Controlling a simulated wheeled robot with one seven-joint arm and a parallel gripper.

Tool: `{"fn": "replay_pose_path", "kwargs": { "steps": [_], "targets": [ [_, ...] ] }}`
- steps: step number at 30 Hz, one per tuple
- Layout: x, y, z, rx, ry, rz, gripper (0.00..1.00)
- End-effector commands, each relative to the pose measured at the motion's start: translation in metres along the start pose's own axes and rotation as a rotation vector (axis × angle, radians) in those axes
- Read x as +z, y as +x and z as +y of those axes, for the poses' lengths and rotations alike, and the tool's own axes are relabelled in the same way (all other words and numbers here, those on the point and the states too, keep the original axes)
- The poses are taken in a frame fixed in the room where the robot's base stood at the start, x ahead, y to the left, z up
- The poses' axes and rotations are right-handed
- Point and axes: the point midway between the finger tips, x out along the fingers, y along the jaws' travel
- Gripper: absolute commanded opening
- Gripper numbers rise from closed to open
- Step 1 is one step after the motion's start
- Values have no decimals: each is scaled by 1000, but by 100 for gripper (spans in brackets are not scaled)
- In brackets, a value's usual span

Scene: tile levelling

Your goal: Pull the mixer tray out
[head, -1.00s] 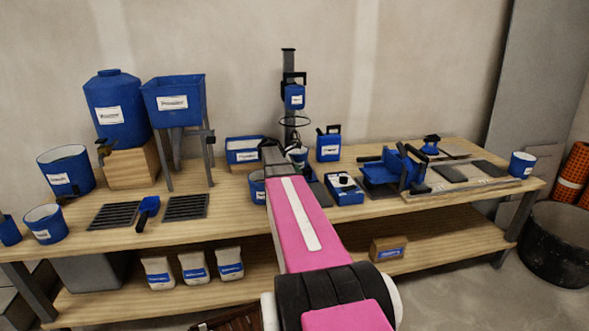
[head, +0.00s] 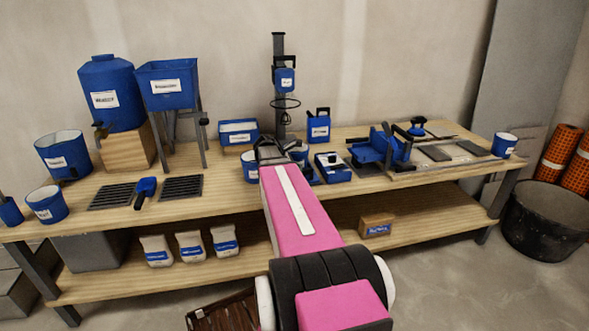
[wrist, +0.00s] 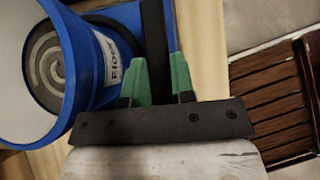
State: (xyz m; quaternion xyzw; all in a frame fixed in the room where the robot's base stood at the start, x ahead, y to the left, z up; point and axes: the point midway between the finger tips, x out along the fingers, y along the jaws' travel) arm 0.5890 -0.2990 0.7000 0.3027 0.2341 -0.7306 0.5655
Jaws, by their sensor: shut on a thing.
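The mixer stand (head: 279,110) stands at the back of the bench, with a blue motor head (head: 285,79) and a wire ring below it. A blue bucket (head: 299,152) with a pale rim is in front of the stand's foot, partly hidden by my gripper (head: 270,150). In the wrist view, a bucket (wrist: 75,85) with grey, spiral-marked contents is at the left, next to the blue mixer tray (wrist: 108,15). My gripper (wrist: 158,80) has its green fingers shut on a dark bar (wrist: 154,40), which looks like the tray's handle. The bar's far end is out of frame.
A blue bucket (head: 250,167) stands close left of my gripper, and a blue box (head: 332,168) close right. A blue canister (head: 318,126) is behind.

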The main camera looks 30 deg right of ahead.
Motion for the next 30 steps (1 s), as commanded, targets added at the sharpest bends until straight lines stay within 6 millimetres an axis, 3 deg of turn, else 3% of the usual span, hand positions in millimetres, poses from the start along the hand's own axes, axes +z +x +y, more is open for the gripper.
{"fn": "replay_pose_path", "kwargs": {
  "steps": [7, 8, 10, 22, 30],
  "targets": [
    [0, 0, 1, 0, 0, 1, 0],
    [0, 0, 1, 0, 0, 1, 27],
    [0, 0, 1, 0, 0, 1, 49],
    [0, -2, 0, 0, 0, 0, 49],
    [4, -24, -6, 1, 1, 0, 49]
  ]
}}
